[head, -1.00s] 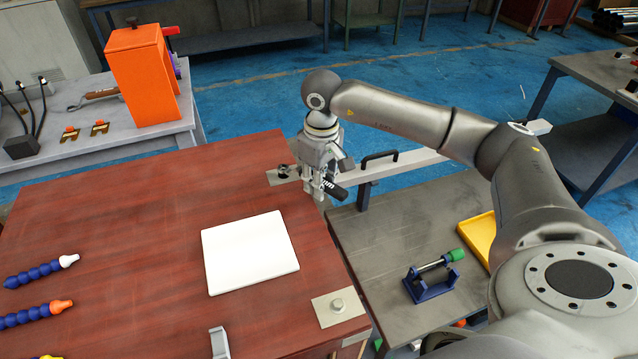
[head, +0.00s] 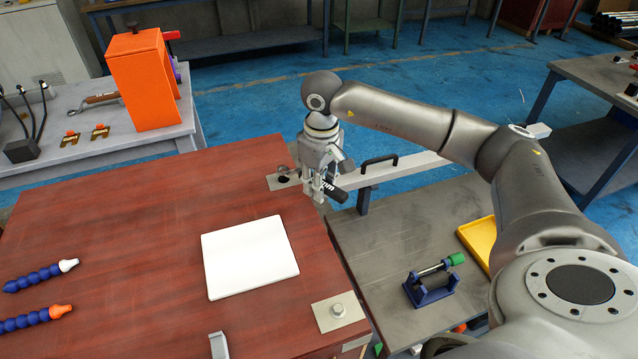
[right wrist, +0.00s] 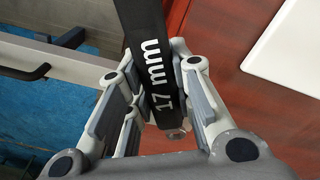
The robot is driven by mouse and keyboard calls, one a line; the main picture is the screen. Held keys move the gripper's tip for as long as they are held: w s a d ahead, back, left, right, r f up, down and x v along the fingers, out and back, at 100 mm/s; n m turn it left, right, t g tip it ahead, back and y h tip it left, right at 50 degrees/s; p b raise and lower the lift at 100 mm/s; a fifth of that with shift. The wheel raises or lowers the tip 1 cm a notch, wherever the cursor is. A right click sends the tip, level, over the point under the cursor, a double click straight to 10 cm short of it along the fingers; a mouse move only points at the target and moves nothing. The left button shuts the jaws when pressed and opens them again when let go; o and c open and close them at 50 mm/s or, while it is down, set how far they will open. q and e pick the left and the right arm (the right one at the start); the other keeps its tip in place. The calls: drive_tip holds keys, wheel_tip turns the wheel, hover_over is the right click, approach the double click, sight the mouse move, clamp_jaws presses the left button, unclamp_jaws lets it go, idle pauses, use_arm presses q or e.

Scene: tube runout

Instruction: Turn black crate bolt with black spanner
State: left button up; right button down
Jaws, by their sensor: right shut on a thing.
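My right gripper (head: 322,188) is shut on the black spanner (head: 334,191), beyond the right edge of the red-brown table. In the right wrist view the spanner (right wrist: 155,75) lies between the fingers, its face marked "17 mm". The black bolt (head: 284,179) is on a small metal plate at the table's far right corner, just left of the gripper. The spanner's far end points toward the bolt, but it is too small to tell whether its jaw is around it. My left gripper is not in view.
A white panel (head: 249,257) lies on the table (head: 150,225). A second plate with a pale bolt (head: 338,310) is at the near right corner. A rail with a black handle (head: 379,161) runs beyond the gripper. A grey bench (head: 400,235) stands at right.

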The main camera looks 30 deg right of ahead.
drive_tip(key=shift+r+p, duration=1.35)
drive_tip(key=shift+r, duration=1.2)
